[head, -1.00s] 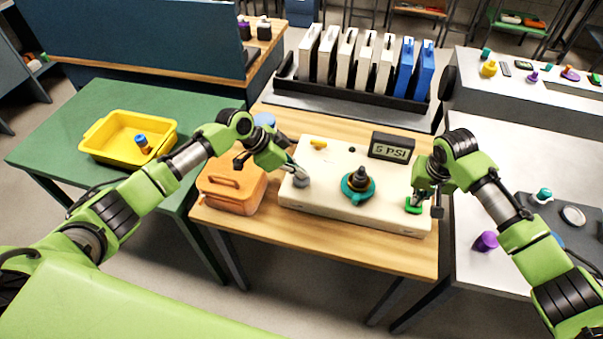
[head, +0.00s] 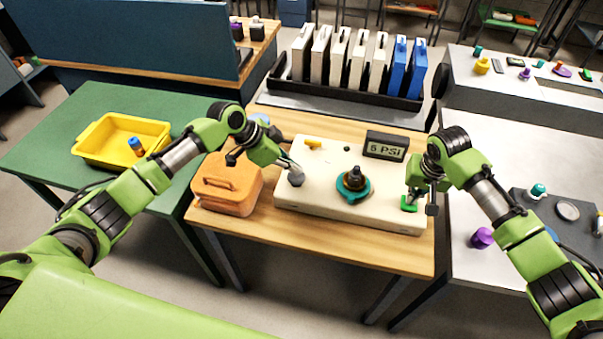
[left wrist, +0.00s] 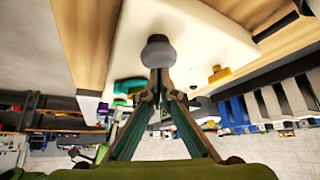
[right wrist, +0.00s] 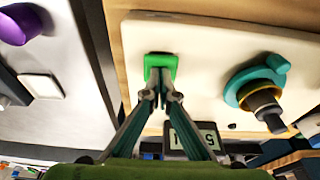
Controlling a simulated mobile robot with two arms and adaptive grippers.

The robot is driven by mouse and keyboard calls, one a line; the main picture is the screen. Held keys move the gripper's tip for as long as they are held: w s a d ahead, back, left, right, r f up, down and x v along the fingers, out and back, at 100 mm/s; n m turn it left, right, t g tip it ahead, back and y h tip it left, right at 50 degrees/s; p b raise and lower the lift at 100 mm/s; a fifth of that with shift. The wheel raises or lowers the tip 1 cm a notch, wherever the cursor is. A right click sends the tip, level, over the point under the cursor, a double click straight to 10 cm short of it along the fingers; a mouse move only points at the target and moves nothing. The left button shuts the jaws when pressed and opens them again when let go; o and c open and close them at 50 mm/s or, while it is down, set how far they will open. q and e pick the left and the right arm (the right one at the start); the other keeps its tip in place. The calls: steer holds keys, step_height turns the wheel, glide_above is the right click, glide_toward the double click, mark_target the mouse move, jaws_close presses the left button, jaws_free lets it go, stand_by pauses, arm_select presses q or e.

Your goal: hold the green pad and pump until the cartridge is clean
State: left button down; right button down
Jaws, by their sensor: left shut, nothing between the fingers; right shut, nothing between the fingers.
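The cream cleaning unit (head: 325,208) lies on the wooden table. The green pad (head: 408,204) is at its right end and also shows in the right wrist view (right wrist: 160,62). My right gripper (right wrist: 163,92) is shut and empty, its tips at the pad, seemingly pressing it. A grey pump knob (head: 296,178) is at the left end and also shows in the left wrist view (left wrist: 158,52). My left gripper (left wrist: 160,72) is shut and empty with its tips at the knob. A dark cartridge (head: 354,176) stands in the teal ring (head: 342,190). The display (head: 386,146) reads 5 PSI.
An orange case (head: 226,186) sits left of the unit. A yellow bin (head: 80,148) with a small blue-capped item is on the green table. Behind the unit, a black rack (head: 300,88) holds white and blue panels. A purple cap (head: 482,238) is on the right table.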

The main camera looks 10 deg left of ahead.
arm_select(q)
steer(key=shift+f, duration=0.15)
stand_by(0.4)
steer(key=shift+f, duration=1)
steer(key=shift+r, duration=1.1)
steer(key=shift+f, duration=1.1)
steer(key=shift+r, duration=1.1)
